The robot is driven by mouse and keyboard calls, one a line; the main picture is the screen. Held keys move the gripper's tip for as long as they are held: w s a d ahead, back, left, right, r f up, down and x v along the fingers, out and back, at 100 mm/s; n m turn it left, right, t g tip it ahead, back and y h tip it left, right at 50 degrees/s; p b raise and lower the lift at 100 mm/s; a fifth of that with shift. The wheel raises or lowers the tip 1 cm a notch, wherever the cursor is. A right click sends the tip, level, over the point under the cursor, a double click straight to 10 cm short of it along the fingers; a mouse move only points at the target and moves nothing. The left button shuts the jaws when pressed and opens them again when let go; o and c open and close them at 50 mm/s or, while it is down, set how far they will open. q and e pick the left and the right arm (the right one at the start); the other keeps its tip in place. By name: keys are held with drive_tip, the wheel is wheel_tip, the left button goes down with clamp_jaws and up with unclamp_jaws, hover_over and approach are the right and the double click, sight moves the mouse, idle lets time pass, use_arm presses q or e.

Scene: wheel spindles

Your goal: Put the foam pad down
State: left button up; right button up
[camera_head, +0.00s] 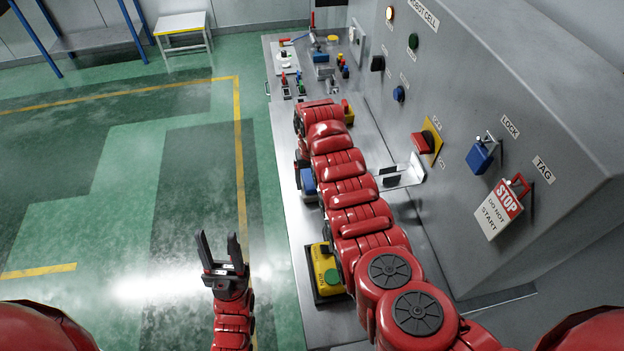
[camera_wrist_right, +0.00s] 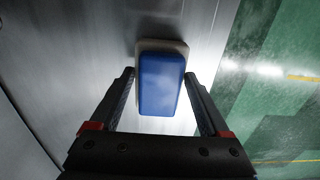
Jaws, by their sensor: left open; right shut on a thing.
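The foam pad (camera_wrist_right: 162,85) is a blue block with a pale layer under it, seen in the right wrist view between the two fingers. My right gripper (camera_wrist_right: 160,76) is shut on it, over the metal bench near its edge. I cannot tell whether the pad touches the bench. In the head view a blue block (camera_head: 308,181) shows beside my right arm, near the bench's left edge; the right fingers are mostly hidden there. My left gripper (camera_head: 221,252) is open and empty over the floor, left of the bench.
The metal bench (camera_head: 283,150) holds a yellow box with a green button (camera_head: 327,270) close to my right arm. Several small coloured parts stand at its far end. A grey panel (camera_head: 480,90) with a padlock (camera_head: 481,155) and a stop tag (camera_head: 499,210) rises on the right.

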sight(312, 180)
drive_tip(key=o, duration=1.2)
drive_tip(key=shift+f, duration=0.1)
drive_tip(key=shift+r, duration=0.5)
wheel_tip(312, 180, up, 4)
drive_tip(key=shift+w+r+b, duration=0.1)
drive_tip(key=shift+w+b, duration=0.05)
drive_tip(key=shift+b, duration=1.05)
wheel_tip(312, 180, up, 7)
drive_tip(key=shift+r+p, duration=0.1)
drive_tip(key=shift+p, duration=0.25)
drive_tip(key=shift+r, duration=0.1)
